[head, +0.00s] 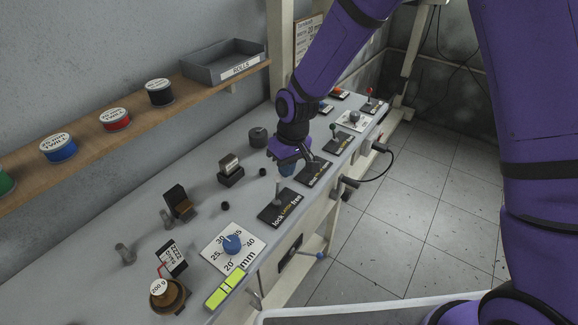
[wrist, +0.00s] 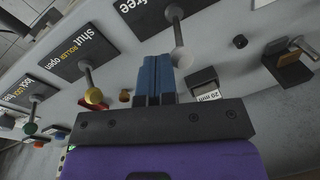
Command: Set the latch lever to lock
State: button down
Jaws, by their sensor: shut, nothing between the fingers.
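The latch plate (head: 272,217), black with "lock LATCH free" lettering, lies on the bench top's front edge in the head view. Its grey lever (head: 278,191) stands up from the middle of the plate; its exact tilt is hard to tell. In the wrist view the lever's round grey knob (wrist: 182,58) is just right of my fingertips, and the "free" end of the latch plate (wrist: 130,14) shows at the top. My gripper (head: 287,170) is above the bench, beyond the lever. Its blue fingers (wrist: 155,65) are shut and empty, with a visible gap to the knob.
A blue dial (head: 232,243) sits on the near side of the latch plate. Several blocks and posts stand behind; open floor (head: 420,200) lies right.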

aim_at(278, 180)
jog(key=shift+s+a+r+t+h, duration=0.2)
jog(key=shift+s+a+t+h, duration=0.4)
jog(key=shift+s+t, duration=0.15)
jog(key=shift+s+a+r+t+h, duration=0.15)
jog(key=shift+s+a+t+h, duration=0.4)
jog(key=shift+s+t, duration=0.2)
jog(key=shift+s+a+f, duration=0.2)
jog(key=shift+s+a, duration=0.65)
jog(key=shift+s, duration=0.15)
jog(key=shift+s+a+f, duration=0.1)
jog(key=shift+s, duration=0.15)
